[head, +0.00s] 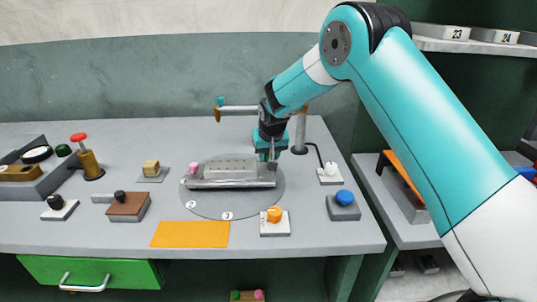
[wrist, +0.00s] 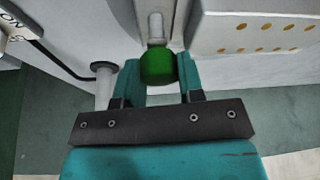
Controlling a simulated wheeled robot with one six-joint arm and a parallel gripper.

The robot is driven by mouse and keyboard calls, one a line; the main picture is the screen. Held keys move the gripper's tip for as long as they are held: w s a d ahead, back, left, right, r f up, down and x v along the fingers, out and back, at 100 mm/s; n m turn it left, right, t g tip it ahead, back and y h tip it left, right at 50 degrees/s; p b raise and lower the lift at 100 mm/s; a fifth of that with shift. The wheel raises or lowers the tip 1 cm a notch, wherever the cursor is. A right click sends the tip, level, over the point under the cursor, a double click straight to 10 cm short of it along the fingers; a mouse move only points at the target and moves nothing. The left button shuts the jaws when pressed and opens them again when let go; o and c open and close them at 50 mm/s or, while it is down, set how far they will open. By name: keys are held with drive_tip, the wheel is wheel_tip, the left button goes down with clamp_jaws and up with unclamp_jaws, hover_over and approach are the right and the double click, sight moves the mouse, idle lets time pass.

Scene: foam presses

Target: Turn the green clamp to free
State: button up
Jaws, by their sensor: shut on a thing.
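The green clamp's round green knob (wrist: 158,70) sits between the two teal fingers of my gripper (wrist: 160,80) in the wrist view. The fingers are shut on it. A pale metal bar (wrist: 155,25) runs away from the knob. In the head view my gripper (head: 271,158) is at the right end of a silver block (head: 235,184) on a round grey turntable (head: 205,208). It hides the green knob there. A pink knob (head: 193,167) stands at the block's left end.
A post with a horizontal arm (head: 240,110) stands behind the turntable, close to my gripper. A switch plate (head: 330,175) is to the right.

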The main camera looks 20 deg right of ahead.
drive_tip(key=shift+r, duration=0.1)
idle(0.3)
drive_tip(key=o, duration=0.9)
drive_tip(key=b+v, duration=0.2)
drive_tip(key=v, duration=1.5)
drive_tip(key=shift+s+r, duration=0.1)
drive_tip(key=shift+r, duration=0.05)
